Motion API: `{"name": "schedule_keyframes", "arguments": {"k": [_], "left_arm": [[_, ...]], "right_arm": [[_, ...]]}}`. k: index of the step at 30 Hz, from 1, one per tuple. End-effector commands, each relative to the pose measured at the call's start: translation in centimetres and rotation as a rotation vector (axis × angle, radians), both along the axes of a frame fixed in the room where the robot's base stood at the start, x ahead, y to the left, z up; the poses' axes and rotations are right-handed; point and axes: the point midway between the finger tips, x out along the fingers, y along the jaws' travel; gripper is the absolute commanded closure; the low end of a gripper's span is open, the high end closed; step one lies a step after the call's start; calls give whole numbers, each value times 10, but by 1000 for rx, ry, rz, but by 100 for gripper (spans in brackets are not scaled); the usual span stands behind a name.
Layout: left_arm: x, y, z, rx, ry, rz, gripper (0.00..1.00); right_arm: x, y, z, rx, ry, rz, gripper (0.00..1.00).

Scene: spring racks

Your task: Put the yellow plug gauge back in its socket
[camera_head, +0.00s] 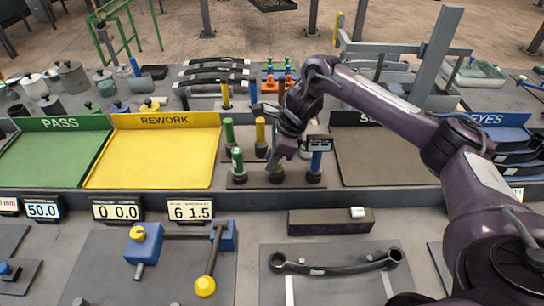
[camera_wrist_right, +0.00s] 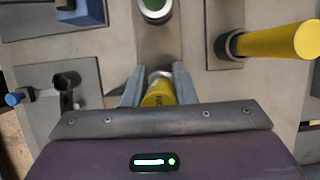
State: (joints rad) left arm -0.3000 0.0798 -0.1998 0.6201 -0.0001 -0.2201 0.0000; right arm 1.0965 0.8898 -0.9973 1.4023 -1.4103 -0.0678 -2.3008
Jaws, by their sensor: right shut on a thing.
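My right gripper (camera_head: 277,162) is shut on a yellow plug gauge (camera_head: 277,174) over a dark socket block on the bench. In the right wrist view, the yellow gauge (camera_wrist_right: 158,93) sits between the two grey fingers of the right gripper (camera_wrist_right: 159,88). Its lower end is hidden, so I cannot tell whether it is seated. A second yellow gauge (camera_head: 260,132) stands upright in a dark socket behind; a yellow gauge (camera_wrist_right: 275,42) in a dark ring also shows at the right of the wrist view. My left gripper is not in view.
Green gauges (camera_head: 237,161) and a blue gauge (camera_head: 315,164) stand close to the right gripper. The yellow REWORK tray (camera_head: 150,160) and the green PASS tray (camera_head: 50,160) are empty at the left. A dark curved arm (camera_head: 337,266) lies in front.

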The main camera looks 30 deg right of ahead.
Motion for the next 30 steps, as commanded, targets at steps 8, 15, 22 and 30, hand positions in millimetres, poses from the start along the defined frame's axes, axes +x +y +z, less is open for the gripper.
{"name": "schedule_keyframes", "arguments": {"k": [8,15,22,30], "left_arm": [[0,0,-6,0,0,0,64],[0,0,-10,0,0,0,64],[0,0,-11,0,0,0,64],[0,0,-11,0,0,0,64]], "right_arm": [[0,0,-6,0,-1,0,100],[0,0,-11,1,-2,0,100],[0,0,-12,0,-1,0,64],[0,0,-12,1,0,0,50]]}}
